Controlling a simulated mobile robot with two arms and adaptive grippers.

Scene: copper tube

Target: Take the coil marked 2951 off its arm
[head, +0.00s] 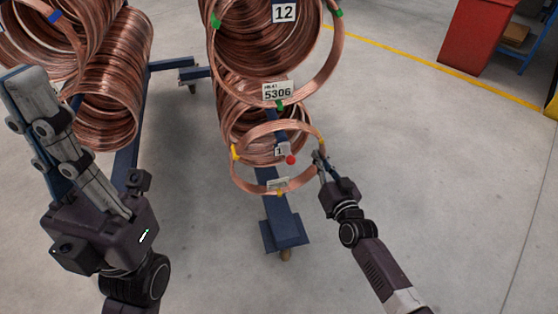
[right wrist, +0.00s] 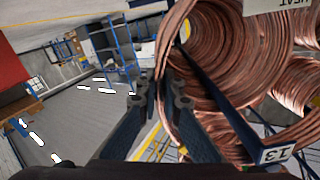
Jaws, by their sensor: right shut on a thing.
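A copper coil with yellow ties (head: 236,153) hangs around the lower arm of the blue rack, near the arm's red-tipped end (head: 291,160). A small tag (head: 278,183) sits at its bottom, too small to read. My right gripper (head: 319,157) is shut on the right side of this coil's front loop. In the right wrist view the fingers (right wrist: 163,92) close around the copper tube (right wrist: 166,50). My left gripper (head: 30,90) is raised at the left, apart from the coils; its finger gap cannot be made out.
A larger coil tagged 5306 (head: 326,85), with green ties, hangs just above, on the arm marked 12 (head: 285,12). More coils (head: 125,75) hang at the left. The blue rack foot (head: 285,233) stands below. Floor to the right is clear up to a red cabinet (head: 477,35).

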